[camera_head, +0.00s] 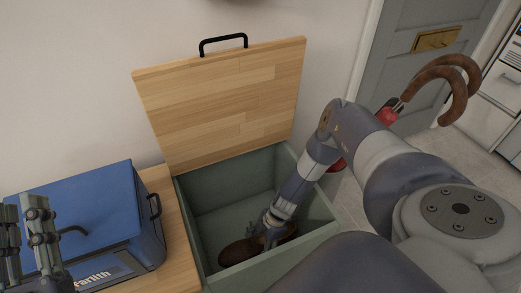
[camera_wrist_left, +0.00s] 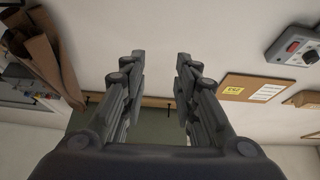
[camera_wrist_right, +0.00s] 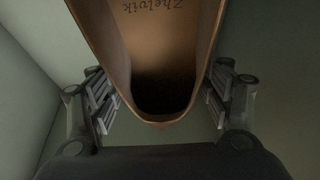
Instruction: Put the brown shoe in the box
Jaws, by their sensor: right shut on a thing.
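The brown shoe (camera_head: 236,252) is inside the green box (camera_head: 310,192), low near its front wall. My right gripper (camera_head: 268,230) reaches down into the box and is shut on the shoe. In the right wrist view the shoe (camera_wrist_right: 160,50) lies between the two fingers, its lettered insole showing; green walls surround it. The box's wooden lid (camera_head: 225,105) stands open against the wall. My left gripper (camera_head: 35,230) is at the lower left in front of the blue case; in the left wrist view its fingers (camera_wrist_left: 160,80) are apart with nothing between them.
A blue case (camera_head: 80,205) stands on the wooden surface (camera_head: 172,225) left of the box. Brown curved handles (camera_head: 455,85) rise at the right behind my right arm. A grey door (camera_head: 415,45) is at the back right. A corkboard (camera_wrist_left: 250,88) hangs on the wall.

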